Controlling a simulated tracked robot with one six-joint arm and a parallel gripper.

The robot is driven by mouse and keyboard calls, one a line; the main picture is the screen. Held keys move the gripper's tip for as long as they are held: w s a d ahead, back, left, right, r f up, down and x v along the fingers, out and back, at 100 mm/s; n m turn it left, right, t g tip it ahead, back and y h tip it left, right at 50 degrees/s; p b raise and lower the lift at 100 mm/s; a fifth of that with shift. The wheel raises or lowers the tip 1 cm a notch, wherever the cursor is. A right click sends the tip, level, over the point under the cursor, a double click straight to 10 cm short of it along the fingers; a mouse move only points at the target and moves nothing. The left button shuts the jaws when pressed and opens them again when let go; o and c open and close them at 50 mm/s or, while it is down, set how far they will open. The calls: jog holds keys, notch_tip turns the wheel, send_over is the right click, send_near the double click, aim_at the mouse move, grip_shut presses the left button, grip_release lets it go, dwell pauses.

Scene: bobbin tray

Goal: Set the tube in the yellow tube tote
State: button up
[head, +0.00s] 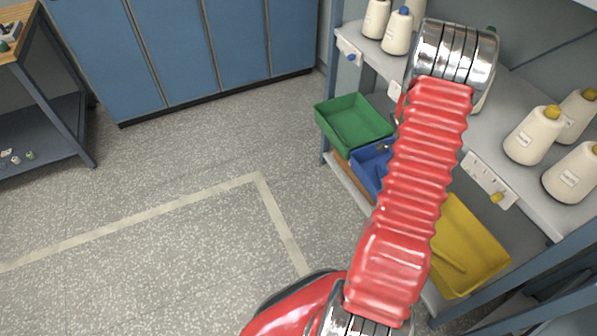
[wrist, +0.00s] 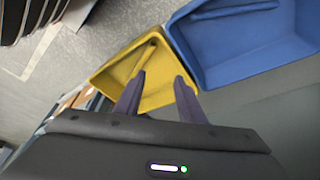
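The yellow tube tote (head: 478,240) sits on the lower shelf at the right in the head view, partly behind my arm. It also shows in the wrist view (wrist: 103,80), just beyond my fingers. A yellow tube-like bar (wrist: 146,58) lies slanted inside it; the head view also shows this bar (head: 450,261). My gripper (wrist: 160,77) is open, its two dark fingers apart and over the near part of the tote in the picture. I see nothing held between them. In the head view my red arm hides most of the gripper.
A blue tote (wrist: 290,62) with a blue bar (wrist: 235,10) inside is right of the yellow one in the wrist view. A green tote (head: 352,122) stands farther along the lower shelf. Cream bobbins (head: 533,135) stand on the upper shelf (head: 505,160).

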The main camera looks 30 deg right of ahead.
jog(key=w+a+r+n+t, duration=0.2)
jog(key=w+a+r+n, duration=0.4)
jog(key=a+r, duration=0.55)
jog(key=w+a+r+n+t, duration=0.2)
jog(key=w+a+r+n, duration=0.35)
jog(key=a+r, duration=0.65)
jog(key=s+a+r+n+t+y, duration=0.1)
jog(key=s+a+r+n, duration=0.2)
jog(key=a+n, duration=0.2)
jog(key=s+a+r+n+t, duration=0.2)
jog(key=s+a+r+n, duration=0.2)
jog(key=a, duration=0.7)
jog(key=s+a+r+n+t+y, duration=0.1)
jog(key=s+a+r+n+t, duration=0.1)
jog(key=a+n, duration=0.5)
notch_tip(320, 180, up, 2)
jog(key=shift+s+a+r+y, duration=0.15)
jog(key=shift+s+a+y, duration=0.15)
jog(key=shift+s+a, duration=0.55)
jog(key=shift+w+a, duration=0.15)
jog(key=shift+w, duration=0.05)
jog(key=shift+c, duration=0.5)
